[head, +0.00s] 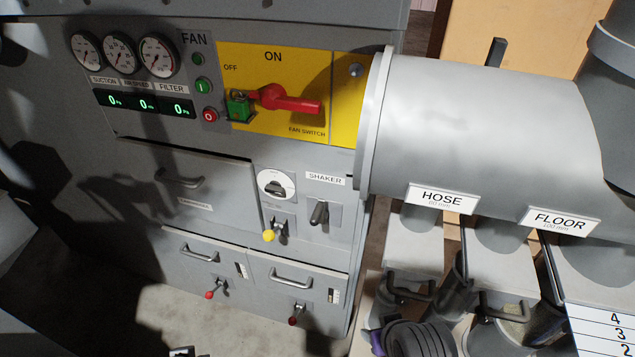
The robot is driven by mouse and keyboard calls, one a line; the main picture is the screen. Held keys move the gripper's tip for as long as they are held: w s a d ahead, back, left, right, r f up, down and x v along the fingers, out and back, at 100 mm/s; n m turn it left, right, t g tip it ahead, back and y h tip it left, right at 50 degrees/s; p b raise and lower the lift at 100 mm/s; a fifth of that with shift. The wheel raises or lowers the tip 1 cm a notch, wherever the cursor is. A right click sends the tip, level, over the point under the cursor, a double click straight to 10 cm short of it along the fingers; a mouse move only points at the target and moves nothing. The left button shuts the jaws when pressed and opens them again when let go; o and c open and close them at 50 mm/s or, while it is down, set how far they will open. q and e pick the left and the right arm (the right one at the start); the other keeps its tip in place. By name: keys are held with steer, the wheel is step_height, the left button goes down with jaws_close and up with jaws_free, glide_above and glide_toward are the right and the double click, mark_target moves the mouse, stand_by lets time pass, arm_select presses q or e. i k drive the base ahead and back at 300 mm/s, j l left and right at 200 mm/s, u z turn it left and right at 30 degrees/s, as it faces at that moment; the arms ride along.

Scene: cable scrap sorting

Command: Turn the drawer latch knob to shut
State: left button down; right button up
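A grey cabinet front (235,222) fills the left and middle of the head view. A round black knob on a white dial (277,187) sits right of the large upper panel; its dial marks are too small to read. Below it is a small lever with a yellow ball (269,236). The lower left drawer (185,262) and lower right drawer (270,300) look closed. Small red-tipped levers (210,294) and (293,320) sit below their handles. I cannot tell which part is the drawer latch knob.
A red fan switch handle (290,103) lies across a yellow panel. A shaker lever (319,213) is right of the dial. A large grey duct (470,125) juts out at right, above hose fittings (410,338). Bare floor (225,335) shows below.

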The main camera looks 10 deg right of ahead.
mark_target(275, 188)
steer(key=j+u, duration=0.25)
steer(key=u, duration=0.15)
steer(key=j+u, duration=0.25)
steer(key=u, duration=0.15)
